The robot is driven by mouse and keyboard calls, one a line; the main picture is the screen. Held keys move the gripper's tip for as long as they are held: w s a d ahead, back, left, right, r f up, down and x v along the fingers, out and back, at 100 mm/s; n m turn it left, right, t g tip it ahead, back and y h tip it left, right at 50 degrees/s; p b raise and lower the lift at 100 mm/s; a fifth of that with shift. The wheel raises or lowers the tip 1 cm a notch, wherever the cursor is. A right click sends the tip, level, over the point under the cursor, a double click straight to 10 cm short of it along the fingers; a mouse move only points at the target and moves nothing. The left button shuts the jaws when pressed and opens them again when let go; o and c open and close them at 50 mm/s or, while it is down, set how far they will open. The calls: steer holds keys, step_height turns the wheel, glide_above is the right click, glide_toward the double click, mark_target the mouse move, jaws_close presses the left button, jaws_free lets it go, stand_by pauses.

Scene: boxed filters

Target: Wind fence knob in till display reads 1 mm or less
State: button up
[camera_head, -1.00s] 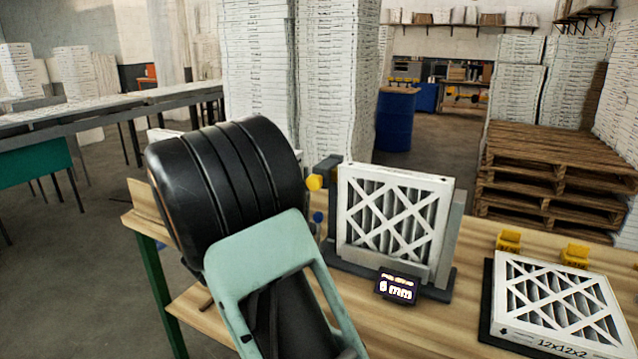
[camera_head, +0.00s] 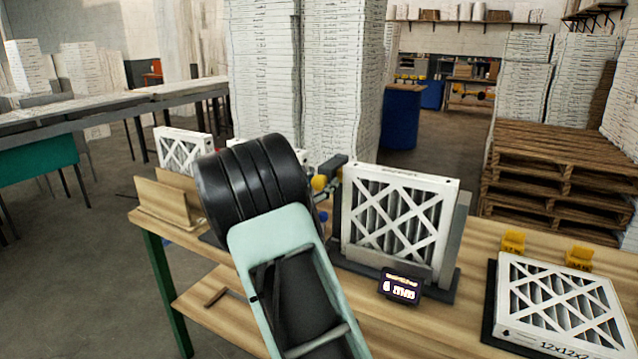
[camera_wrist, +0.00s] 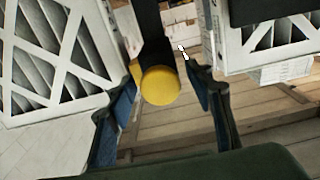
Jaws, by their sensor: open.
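The yellow fence knob (camera_head: 319,183) is on the left of the dark fixture (camera_head: 432,291), partly behind my arm in the head view. In the wrist view the knob (camera_wrist: 160,86) sits between the two fingers of my gripper (camera_wrist: 164,82), with gaps on both sides. My gripper is open; the head view mostly hides it behind my arm. A white-framed filter (camera_head: 398,217) stands upright in the fixture. The small display (camera_head: 400,286) in front of it reads in mm; its digit is blurred, perhaps 4 or 6.
A wooden holder (camera_head: 168,208) is at the bench's left. Bare bench (camera_head: 455,325) shows in front.

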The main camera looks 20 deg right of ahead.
steer(key=c, duration=1.2)
steer(key=shift+o, duration=0.2)
steer(key=shift+f+m+b, duration=0.15)
steer(key=shift+m+b, duration=0.25)
steer(key=shift+b, duration=0.25)
steer(key=m+b, duration=0.2)
steer(key=shift+f+b, duration=0.15)
steer(key=shift+b, duration=0.25)
steer(key=m+b, duration=0.2)
steer(key=b, duration=0.1)
steer(key=shift+m, duration=0.4)
steer(key=m+b, duration=0.4)
steer(key=shift+r+m+b, duration=0.2)
steer(key=shift+m+b, duration=0.9)
